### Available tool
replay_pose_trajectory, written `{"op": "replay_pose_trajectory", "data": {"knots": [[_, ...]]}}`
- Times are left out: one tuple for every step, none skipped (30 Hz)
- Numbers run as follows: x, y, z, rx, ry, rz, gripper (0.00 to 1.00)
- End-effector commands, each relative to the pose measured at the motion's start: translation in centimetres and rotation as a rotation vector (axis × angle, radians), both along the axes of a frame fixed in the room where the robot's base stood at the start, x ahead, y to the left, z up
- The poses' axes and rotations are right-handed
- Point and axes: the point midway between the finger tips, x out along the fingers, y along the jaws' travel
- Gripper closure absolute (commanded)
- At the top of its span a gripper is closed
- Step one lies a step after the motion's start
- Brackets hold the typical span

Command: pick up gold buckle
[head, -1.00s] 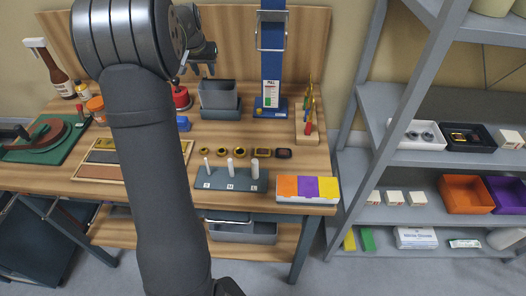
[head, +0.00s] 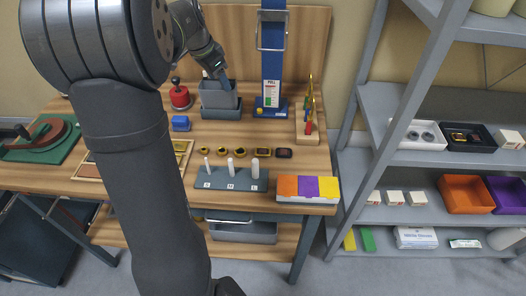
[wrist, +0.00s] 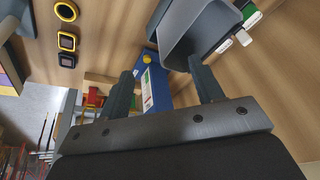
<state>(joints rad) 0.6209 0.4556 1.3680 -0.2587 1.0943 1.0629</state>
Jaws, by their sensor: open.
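The gold buckle (head: 263,152), a small rectangular frame with a dark centre, lies on the wooden table in a row of rings and buckles. It also shows near the upper left of the wrist view (wrist: 67,41), between a round gold ring (wrist: 66,11) and a darker buckle (wrist: 67,60). My gripper (head: 220,76) is above and at the grey bin (head: 219,112) at the back of the table, away from the buckle. In the wrist view my gripper (wrist: 166,82) has its two fingers apart with nothing held between them.
A blue strap stand (head: 272,88) stands right of the bin. A wooden block with upright tools (head: 307,132) is farther right. A grey peg rack (head: 230,181) with white pegs stands in front of the buckle row, and a coloured box (head: 308,188) is at front right.

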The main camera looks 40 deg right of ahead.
Motion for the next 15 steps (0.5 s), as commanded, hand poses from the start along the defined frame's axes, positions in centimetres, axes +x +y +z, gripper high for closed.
{"op": "replay_pose_trajectory", "data": {"knots": [[-2.0,0.5,0.2,0.009,0.012,-0.098,0.4],[-3.1,0.8,0.2,0.012,0.021,-0.162,0.4],[-4.6,1.2,0.3,0.014,0.03,-0.247,0.4],[-5.7,1.5,0.3,0.013,0.037,-0.308,0.4],[-6.7,1.8,0.4,0.012,0.045,-0.367,0.4],[-7.9,2.2,0.5,0.007,0.053,-0.441,0.4],[-8.8,2.4,0.5,0.002,0.059,-0.493,0.4],[-9.6,2.7,0.6,-0.003,0.064,-0.54,0.4],[-10.6,3.0,0.7,-0.01,0.069,-0.598,0.4],[-11.2,3.2,0.7,-0.016,0.074,-0.635,0.4],[-11.8,3.4,0.8,-0.022,0.077,-0.667,0.4],[-12.4,3.6,0.8,-0.028,0.08,-0.705,0.4],[-12.7,3.7,0.8,-0.031,0.083,-0.727,0.4],[-13.0,3.8,0.9,-0.035,0.083,-0.745,0.4],[-13.3,3.8,0.8,-0.038,0.085,-0.762,0.4]]}}
